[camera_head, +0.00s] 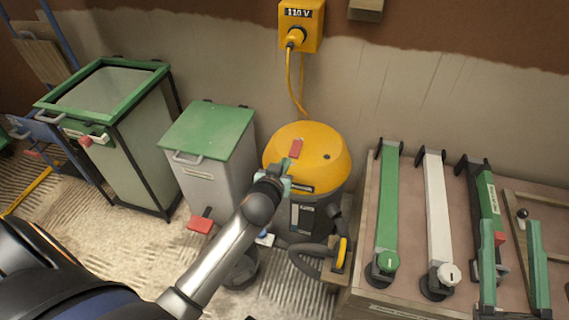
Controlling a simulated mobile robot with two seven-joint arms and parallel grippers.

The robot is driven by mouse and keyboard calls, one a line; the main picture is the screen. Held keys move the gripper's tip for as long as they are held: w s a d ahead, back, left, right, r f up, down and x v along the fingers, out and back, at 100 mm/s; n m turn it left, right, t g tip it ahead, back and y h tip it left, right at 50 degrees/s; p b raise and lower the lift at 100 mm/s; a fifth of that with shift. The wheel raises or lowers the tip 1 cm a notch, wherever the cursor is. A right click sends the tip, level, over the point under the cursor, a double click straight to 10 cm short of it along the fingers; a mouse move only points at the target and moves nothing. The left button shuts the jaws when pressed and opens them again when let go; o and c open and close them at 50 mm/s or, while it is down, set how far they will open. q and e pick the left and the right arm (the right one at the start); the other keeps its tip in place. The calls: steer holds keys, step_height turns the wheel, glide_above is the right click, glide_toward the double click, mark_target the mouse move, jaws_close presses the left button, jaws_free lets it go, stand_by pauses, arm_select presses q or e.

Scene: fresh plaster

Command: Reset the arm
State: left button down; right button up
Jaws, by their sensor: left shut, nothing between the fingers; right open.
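My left arm reaches in from the bottom left. Its gripper (286,172) is shut and empty, in front of the yellow lid of a drum-shaped machine (325,160), just below a red tab (295,149) on that lid. Whether it touches the lid I cannot tell. My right gripper (513,262) shows at the bottom right as two separate teal fingers. It is open, over the right part of a wooden bench, with nothing seen between the fingers.
A yellow 110 V socket box (301,24) hangs above with a cable plugged in. A green bar (388,205) and a white bar (437,205) lie on the bench (412,250).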

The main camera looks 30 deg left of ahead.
stand_by(0.3)
